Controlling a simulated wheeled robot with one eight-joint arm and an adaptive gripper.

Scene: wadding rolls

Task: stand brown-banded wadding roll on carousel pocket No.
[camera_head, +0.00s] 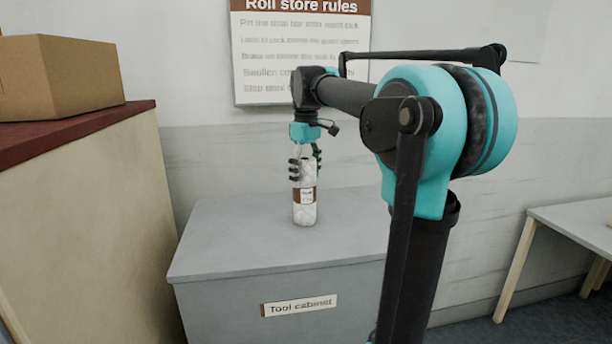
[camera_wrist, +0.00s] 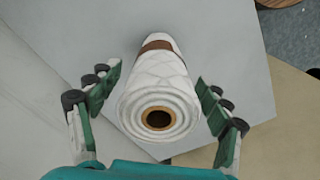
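The brown-banded wadding roll (camera_head: 304,199) is white and quilted with a brown band. It stands upright on the grey tool cabinet (camera_head: 225,246) in the head view. In the wrist view the roll (camera_wrist: 163,78) shows its open core end towards the camera. My gripper (camera_head: 305,168) is above the cabinet with its fingers around the upper part of the roll. In the wrist view my gripper (camera_wrist: 160,88) has its fingers spread on both sides of the roll, with a gap on each side. The carousel is not in view.
A cardboard box (camera_head: 60,76) sits on a tall cabinet with a dark red top (camera_head: 75,131) at the left. A light table (camera_head: 575,222) stands at the right. A rules sign (camera_head: 300,50) hangs on the wall behind. The cabinet top around the roll is clear.

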